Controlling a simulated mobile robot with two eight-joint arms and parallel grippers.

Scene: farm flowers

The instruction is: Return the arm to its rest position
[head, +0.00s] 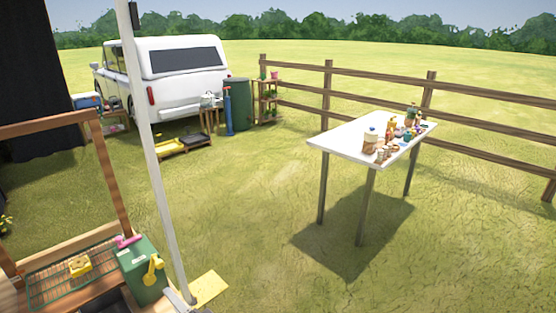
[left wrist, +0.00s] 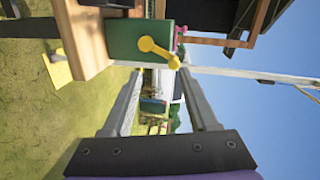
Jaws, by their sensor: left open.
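My left gripper (left wrist: 161,76) shows in the left wrist view. Its two grey fingers stand wide apart with nothing between them but distant background. A green box with a yellow tap (left wrist: 130,40) lies beyond the fingertips, towards the top of that view, and looks apart from them. In the head view the same green box (head: 137,275) stands on a wooden bench at the lower left. I cannot make out either gripper in the head view. My right gripper is in neither view.
A white post (head: 160,170) rises beside the wooden bench (head: 75,250), which holds a wire rack with a yellow item. A white table (head: 345,137) with small pots and bottles stands right. A white van (head: 180,75) and wooden fence (head: 380,75) are behind. Grass between is clear.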

